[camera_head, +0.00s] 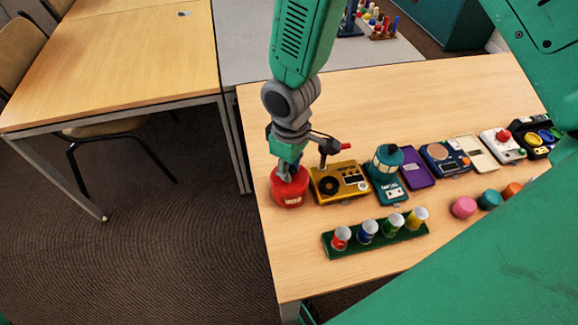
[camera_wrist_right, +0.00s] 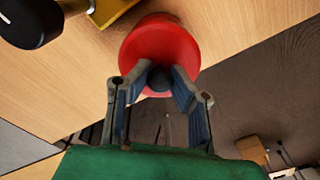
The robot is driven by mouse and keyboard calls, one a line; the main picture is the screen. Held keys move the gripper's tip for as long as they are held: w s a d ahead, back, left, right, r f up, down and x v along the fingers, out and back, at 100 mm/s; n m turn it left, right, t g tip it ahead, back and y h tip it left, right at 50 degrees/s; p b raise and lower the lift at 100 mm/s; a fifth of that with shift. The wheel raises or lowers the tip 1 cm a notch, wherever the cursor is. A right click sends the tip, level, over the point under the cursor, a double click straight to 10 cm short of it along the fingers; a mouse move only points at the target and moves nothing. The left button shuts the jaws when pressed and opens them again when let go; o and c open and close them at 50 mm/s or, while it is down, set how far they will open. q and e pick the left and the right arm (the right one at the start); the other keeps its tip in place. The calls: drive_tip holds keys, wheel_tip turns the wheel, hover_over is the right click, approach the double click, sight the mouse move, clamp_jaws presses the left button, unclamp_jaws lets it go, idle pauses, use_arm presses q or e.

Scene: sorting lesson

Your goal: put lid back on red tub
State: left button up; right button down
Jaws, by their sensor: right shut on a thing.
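The red tub (camera_head: 289,197) stands at the left edge of the wooden table, a pale label on its front. My right gripper (camera_head: 287,176) points down at the top of the tub. In the right wrist view my right gripper (camera_wrist_right: 158,84) is shut on the dark knob (camera_wrist_right: 159,80) of the round red lid (camera_wrist_right: 160,42). The lid is at the tub's mouth in the head view, partly hidden by the fingers; I cannot tell whether it is fully seated. My left gripper is not in view.
A yellow player (camera_head: 325,197) stands close right of the tub, with a teal device (camera_head: 388,183) beyond. A green rack (camera_head: 372,245) with several coloured cans is nearer the front. Pink (camera_head: 463,207) and teal (camera_head: 489,199) round pieces lie further right. Bare tabletop lies behind the tub.

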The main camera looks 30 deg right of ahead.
idle(0.4)
drive_tip(key=c, duration=1.4)
unclamp_jaws()
drive_tip(key=o, duration=0.5)
drive_tip(key=shift+r+p, duration=3.5)
drive_tip(key=shift+p, duration=0.05)
